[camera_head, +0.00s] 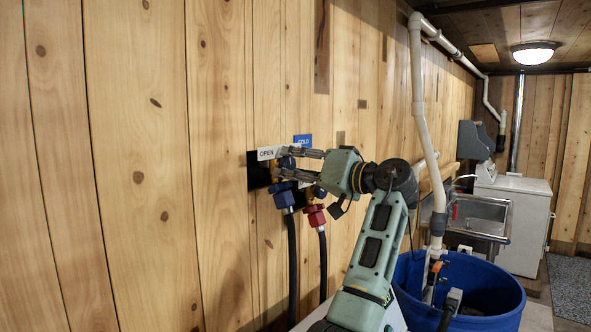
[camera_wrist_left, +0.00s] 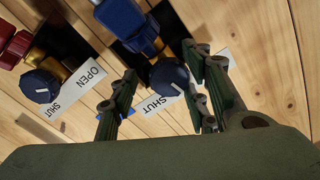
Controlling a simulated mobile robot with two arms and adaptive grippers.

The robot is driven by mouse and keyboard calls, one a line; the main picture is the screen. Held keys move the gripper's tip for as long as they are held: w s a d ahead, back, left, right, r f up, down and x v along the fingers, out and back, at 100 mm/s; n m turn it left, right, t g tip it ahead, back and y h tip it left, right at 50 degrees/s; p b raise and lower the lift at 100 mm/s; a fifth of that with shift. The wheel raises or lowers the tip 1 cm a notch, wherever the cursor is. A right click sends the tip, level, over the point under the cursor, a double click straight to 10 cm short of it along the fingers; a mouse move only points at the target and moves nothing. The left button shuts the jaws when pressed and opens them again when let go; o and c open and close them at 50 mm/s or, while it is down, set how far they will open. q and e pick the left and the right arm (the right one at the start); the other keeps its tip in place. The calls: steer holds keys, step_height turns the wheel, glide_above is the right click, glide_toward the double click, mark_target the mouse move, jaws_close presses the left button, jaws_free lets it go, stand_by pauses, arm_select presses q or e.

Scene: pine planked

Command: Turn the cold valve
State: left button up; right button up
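The cold valve's round dark blue knob (camera_wrist_left: 168,75) has a white pointer mark and sits near the blue hose fitting (camera_wrist_left: 125,20) in the left wrist view. A white SHUT label (camera_wrist_left: 158,104) lies beside it. In the head view the blue fitting (camera_head: 284,196) hangs below the blue COLD sign (camera_head: 303,140); the knob is mostly hidden by my fingers. My left gripper (camera_head: 290,164) reaches the wall box. In the wrist view its fingers (camera_wrist_left: 163,82) are spread on either side of the knob, with a gap on the left side. My right gripper is not in view.
A second dark blue knob (camera_wrist_left: 40,85) sits beside the red fitting (camera_wrist_left: 14,48). The red fitting (camera_head: 314,216) hangs close to the blue one; black hoses run down. A blue tub (camera_head: 505,310), a sink (camera_head: 480,212) and a white appliance (camera_head: 520,215) stand to the right.

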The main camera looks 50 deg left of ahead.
arm_select(q)
steer(key=shift+s+r, duration=0.1)
steer(key=shift+d, duration=0.2)
steer(key=w+d, duration=0.1)
steer(key=d, duration=1)
steer(key=shift+w+d, duration=0.2)
steer(key=shift+d, duration=0.1)
